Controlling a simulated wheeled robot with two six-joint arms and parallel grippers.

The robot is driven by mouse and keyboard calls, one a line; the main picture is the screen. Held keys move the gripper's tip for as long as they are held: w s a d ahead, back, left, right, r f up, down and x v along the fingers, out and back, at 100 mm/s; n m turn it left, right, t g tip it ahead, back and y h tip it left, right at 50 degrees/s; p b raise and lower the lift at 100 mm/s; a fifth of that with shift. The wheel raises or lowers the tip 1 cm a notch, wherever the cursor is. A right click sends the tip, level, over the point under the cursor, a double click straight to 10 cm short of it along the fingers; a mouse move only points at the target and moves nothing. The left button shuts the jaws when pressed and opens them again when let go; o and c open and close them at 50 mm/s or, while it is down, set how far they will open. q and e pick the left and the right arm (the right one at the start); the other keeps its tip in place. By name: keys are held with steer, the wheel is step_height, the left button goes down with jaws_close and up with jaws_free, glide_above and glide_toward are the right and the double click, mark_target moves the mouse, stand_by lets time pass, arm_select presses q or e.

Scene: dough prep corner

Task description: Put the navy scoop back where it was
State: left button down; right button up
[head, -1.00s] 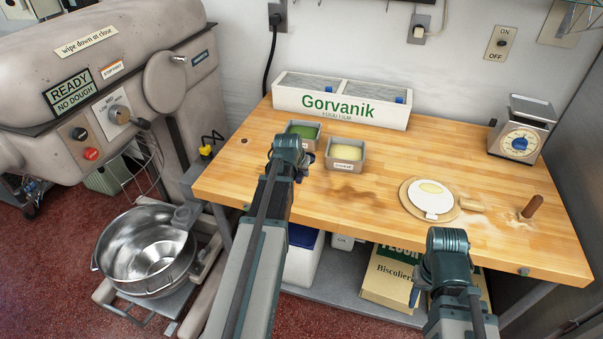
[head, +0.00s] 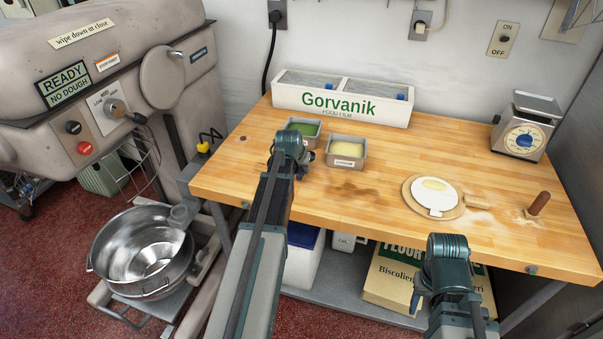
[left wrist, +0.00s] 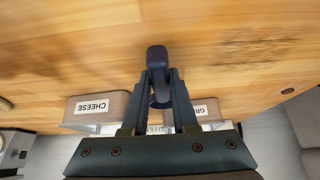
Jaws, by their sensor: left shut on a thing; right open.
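The navy scoop (left wrist: 158,62) shows in the left wrist view as a dark blue handle upright between the fingers; its lower end is mostly hidden. My left gripper (left wrist: 160,92) is shut on it, over the wooden table. In the head view my left gripper (head: 303,170) is near the table's front left, just in front of two small metal tins, and the scoop is hardly visible there. One tin (head: 346,163) holds pale contents and reads CHEESE in the wrist view; the other (head: 314,142) holds green contents. My right gripper (head: 416,300) is open, low before the table's front edge.
A white Gorvanik box (head: 341,116) stands behind the tins. A round board with a white disc (head: 433,210), a wooden peg (head: 538,204) and a scale (head: 523,142) are to the right. A mixer (head: 110,100) with a steel bowl (head: 145,262) stands left.

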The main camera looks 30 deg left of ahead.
arm_select(q)
steer(key=shift+r, duration=0.1)
steer(key=shift+f+b, duration=0.6)
steer(key=shift+f, duration=0.05)
steer(key=c, duration=0.7)
jaws_free()
steer(key=shift+r, duration=0.15)
steer(key=shift+r+p, duration=0.45)
steer(key=shift+p, duration=0.15)
steer(key=p+v, duration=1)
steer(key=v, duration=0.2)
steer(key=shift+r, duration=0.1)
